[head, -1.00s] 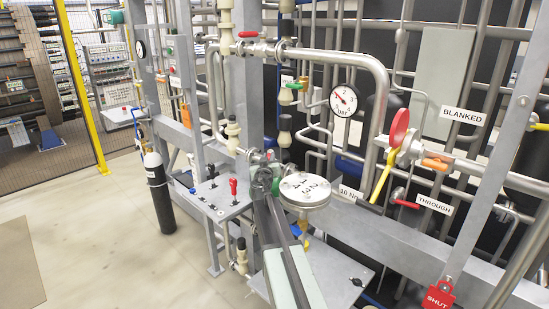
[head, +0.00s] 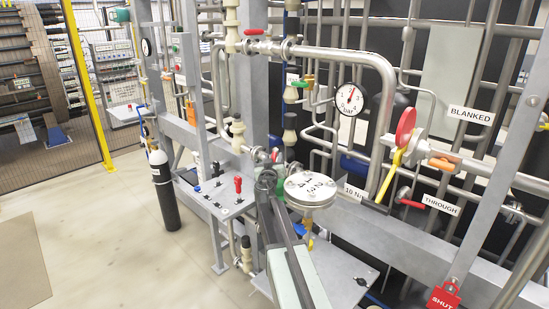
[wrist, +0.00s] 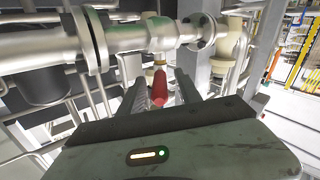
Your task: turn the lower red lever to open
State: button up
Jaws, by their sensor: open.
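The lower red lever (head: 275,155) shows small beside a pipe joint, just above the end of my arm in the head view. In the wrist view the red lever (wrist: 160,86) hangs from a brass-coloured stem under a flanged steel pipe (wrist: 135,38). It points across the pipe, towards my camera. My gripper (wrist: 159,92) is open, with one dark finger on each side of the lever. I cannot tell whether either finger touches it. In the head view my gripper (head: 266,182) is dark and its fingertips are hard to make out.
A round numbered lid (head: 310,188) stands close right of my gripper. A grey panel with a red switch (head: 238,184) is to the left. An upper red lever (head: 253,32) sits on the higher pipe. A pressure gauge (head: 350,98) is at the right.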

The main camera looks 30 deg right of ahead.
jog(key=v, duration=0.5)
jog(key=shift+s+a, duration=0.2)
jog(key=shift+s, duration=0.1)
